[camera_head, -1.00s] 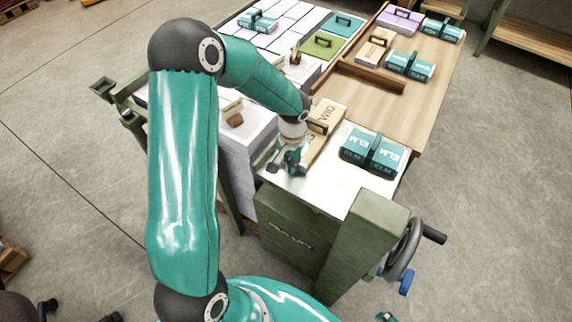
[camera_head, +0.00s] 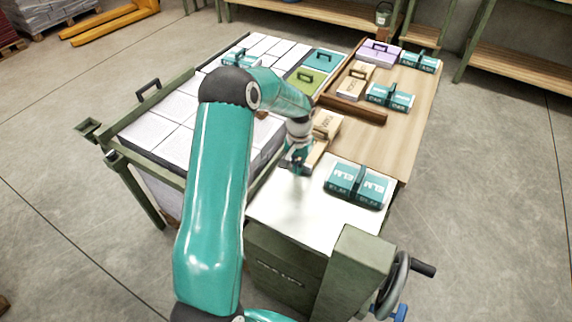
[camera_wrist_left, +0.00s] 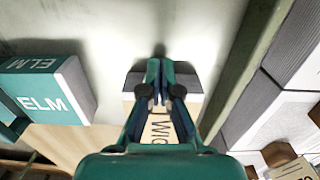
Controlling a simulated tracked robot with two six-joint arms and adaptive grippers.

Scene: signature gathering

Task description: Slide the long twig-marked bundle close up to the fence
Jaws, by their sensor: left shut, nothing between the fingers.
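The long tan bundle marked TWIG (camera_head: 325,124) lies on the table just on the near side of the brown wooden fence (camera_head: 355,109). The gap to the fence is small; I cannot tell whether they touch. My left gripper (camera_head: 292,165) is shut and empty at the near end of the bundle, its arm covering part of it. In the left wrist view, the shut fingers (camera_wrist_left: 160,70) are at the bundle's grey end, and part of its lettered top (camera_wrist_left: 160,128) shows behind them. My right gripper is not in view.
A teal ELM bundle (camera_head: 357,185) sits to the right on the pale plate (camera_head: 300,215). Beyond the fence stand a tan bundle (camera_head: 354,82), teal bundles (camera_head: 390,97) and a lilac one (camera_head: 378,54). White stacks (camera_head: 165,120) fill the left side.

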